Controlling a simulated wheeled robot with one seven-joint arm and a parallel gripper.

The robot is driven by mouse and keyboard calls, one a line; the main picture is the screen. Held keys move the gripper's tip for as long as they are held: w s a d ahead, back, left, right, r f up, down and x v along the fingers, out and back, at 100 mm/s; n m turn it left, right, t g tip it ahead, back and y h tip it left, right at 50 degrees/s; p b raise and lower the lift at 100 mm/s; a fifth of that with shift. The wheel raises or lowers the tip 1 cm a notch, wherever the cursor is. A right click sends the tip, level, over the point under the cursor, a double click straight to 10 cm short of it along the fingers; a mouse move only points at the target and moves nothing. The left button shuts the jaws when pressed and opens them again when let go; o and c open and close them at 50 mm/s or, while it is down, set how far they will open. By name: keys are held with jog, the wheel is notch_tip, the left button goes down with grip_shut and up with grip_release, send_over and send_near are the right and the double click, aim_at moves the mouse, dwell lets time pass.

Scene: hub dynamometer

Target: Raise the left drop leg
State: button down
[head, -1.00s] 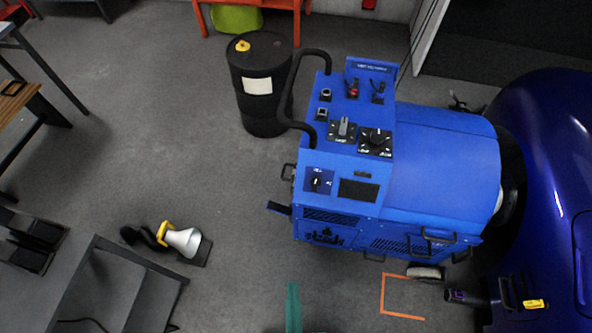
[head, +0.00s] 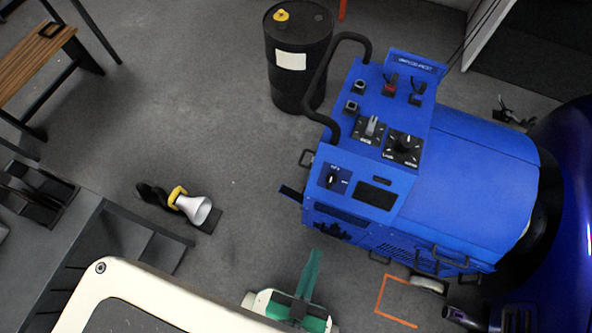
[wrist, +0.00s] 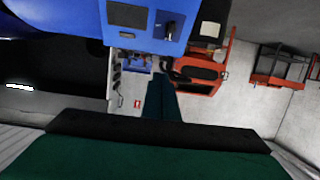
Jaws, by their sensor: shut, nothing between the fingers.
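The blue hub dynamometer (head: 470,165) stands right of centre in the head view, with a sloped control panel. A small dark blue-black flap (head: 291,193) sticks out low on its left side. I cannot tell whether this is the left drop leg, and no leg is clearly seen. My green gripper (head: 314,256) is shut and empty in front of the machine, apart from it in the picture. In the wrist view its dark green fingers (wrist: 161,85) lie together, pointing up the picture below the blue machine (wrist: 148,25).
A black drum (head: 296,85) stands behind the machine's left side. A dark blue car (head: 580,200) is close on its right. A white-and-yellow lamp-like thing (head: 190,205) lies on the floor at left. An orange floor mark (head: 380,300) is in front. The floor between lamp and machine is clear.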

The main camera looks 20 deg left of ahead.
jog(key=w+a+f+n+g+y, duration=0.1)
jog(key=w+a+f+n, duration=0.3)
jog(key=f, duration=0.6)
jog(key=w+a+f+n+g, duration=0.2)
jog(key=a+f+n, duration=0.1)
jog(key=f+n, duration=0.55)
jog(key=w+a+f+n+g+y, duration=0.1)
jog(key=w+a+f+n, duration=0.25)
jog(key=f, duration=0.75)
jog(key=w+a+f+n, duration=0.2)
jog(key=w+f+n, duration=0.1)
jog(key=w+n, duration=0.2)
jog(key=w+a+f+n+h, duration=0.1)
jog(key=w+a+f+n, duration=0.2)
jog(key=w+n, duration=0.3)
jog(key=w+a+f+n, duration=0.3)
jog(key=w+f+n, duration=0.1)
jog(key=w+n, duration=0.2)
jog(key=shift+w+a+f+t+h, duration=0.15)
jog(key=shift+w+t+h, duration=0.15)
jog(key=shift+w, duration=0.45)
jog(key=shift+w+a+n, duration=0.1)
jog(key=shift+w+n, duration=0.2)
jog(key=w+f, duration=0.1)
jog(key=w, duration=0.8)
jog(key=shift+w+d, duration=0.15)
jog(key=shift+d, duration=0.1)
